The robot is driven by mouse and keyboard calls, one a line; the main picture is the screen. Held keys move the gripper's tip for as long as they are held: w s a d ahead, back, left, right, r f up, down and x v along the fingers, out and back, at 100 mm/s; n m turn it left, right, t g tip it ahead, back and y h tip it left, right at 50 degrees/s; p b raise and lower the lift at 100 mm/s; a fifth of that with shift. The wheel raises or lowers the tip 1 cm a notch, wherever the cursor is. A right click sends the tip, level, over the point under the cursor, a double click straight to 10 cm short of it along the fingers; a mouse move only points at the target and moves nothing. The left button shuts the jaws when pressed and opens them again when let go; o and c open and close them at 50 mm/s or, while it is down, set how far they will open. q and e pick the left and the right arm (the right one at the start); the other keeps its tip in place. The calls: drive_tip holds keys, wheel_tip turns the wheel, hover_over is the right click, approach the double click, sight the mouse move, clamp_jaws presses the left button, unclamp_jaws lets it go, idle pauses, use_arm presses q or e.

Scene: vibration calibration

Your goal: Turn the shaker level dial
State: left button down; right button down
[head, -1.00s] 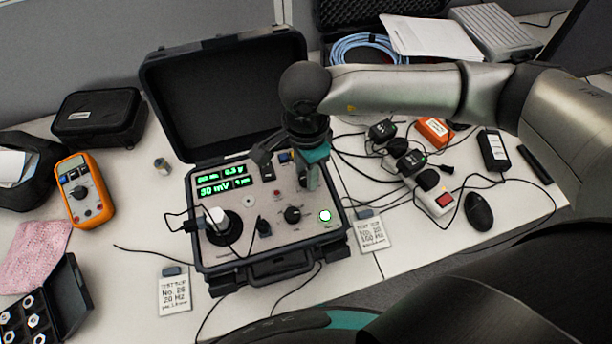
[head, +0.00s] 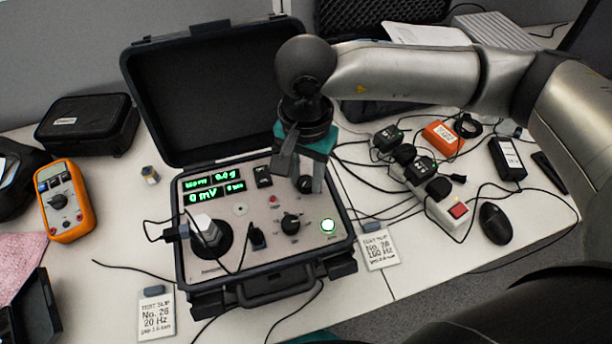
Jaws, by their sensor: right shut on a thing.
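The open black case (head: 182,262) holds a grey calibrator panel (head: 262,205). My right gripper (head: 301,184) points down at the panel's upper right, its fingers shut around a small dark knob (head: 305,185) that is partly hidden between them. I cannot read that knob's label. Another black knob (head: 290,223) sits lower on the panel, apart from the gripper. The green display (head: 212,188) shows 0 mV and about 0.0 g. A metal sensor (head: 207,230) stands on the round black shaker (head: 226,240) at the panel's left. My left gripper is not in view.
A lit green button (head: 328,225) and a switch (head: 264,177) are near the gripper. Test slips (head: 156,318) lie on both sides. An orange multimeter (head: 64,200) is at left; a power strip (head: 440,208), cables and mouse (head: 495,223) are at right.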

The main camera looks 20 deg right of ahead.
sight(306, 181)
idle(0.3)
drive_tip(key=c, duration=0.5)
unclamp_jaws()
drive_tip(key=shift+r, duration=0.1)
wheel_tip(306, 181, up, 15)
drive_tip(key=shift+r+p, duration=0.1)
drive_tip(key=shift+p, duration=0.65)
